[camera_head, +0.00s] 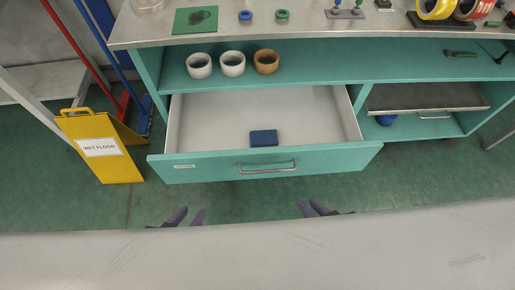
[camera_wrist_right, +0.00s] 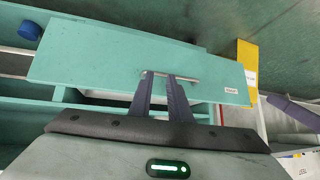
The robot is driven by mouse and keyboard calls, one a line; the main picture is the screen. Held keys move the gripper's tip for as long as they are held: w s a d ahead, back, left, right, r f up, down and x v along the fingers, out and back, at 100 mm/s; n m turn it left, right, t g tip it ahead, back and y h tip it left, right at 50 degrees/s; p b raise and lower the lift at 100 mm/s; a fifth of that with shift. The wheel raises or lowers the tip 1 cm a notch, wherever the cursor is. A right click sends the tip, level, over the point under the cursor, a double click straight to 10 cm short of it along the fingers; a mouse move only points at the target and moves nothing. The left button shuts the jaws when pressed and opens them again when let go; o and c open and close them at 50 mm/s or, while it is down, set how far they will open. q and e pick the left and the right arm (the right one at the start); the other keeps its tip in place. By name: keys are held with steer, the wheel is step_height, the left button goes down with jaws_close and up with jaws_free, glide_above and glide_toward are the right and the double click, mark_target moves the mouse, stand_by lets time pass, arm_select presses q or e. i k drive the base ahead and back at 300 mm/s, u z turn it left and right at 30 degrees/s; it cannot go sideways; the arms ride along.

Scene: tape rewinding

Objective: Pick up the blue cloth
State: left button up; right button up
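A small dark blue folded cloth (camera_head: 264,138) lies inside the open drawer (camera_head: 215,125), near its front panel. My left gripper (camera_head: 188,215) is open and empty, below and in front of the drawer's left half in the head view. My right gripper (camera_head: 311,208) is open and empty, below and right of the drawer handle (camera_head: 268,167). The cloth does not show in that view.
Three cups (camera_head: 232,64) stand on the shelf above the drawer. A yellow wet floor sign (camera_head: 100,147) stands at left, near red and blue poles. A round blue object (camera_head: 386,119) sits in the right compartment; the wrist view shows it too (camera_wrist_right: 29,30). Green floor lies before the drawer.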

mark_target(263, 137)
steer(key=k, duration=0.5)
steer(key=u, duration=2.1)
steer(key=i, duration=1.5)
steer(key=z, duration=2.25)
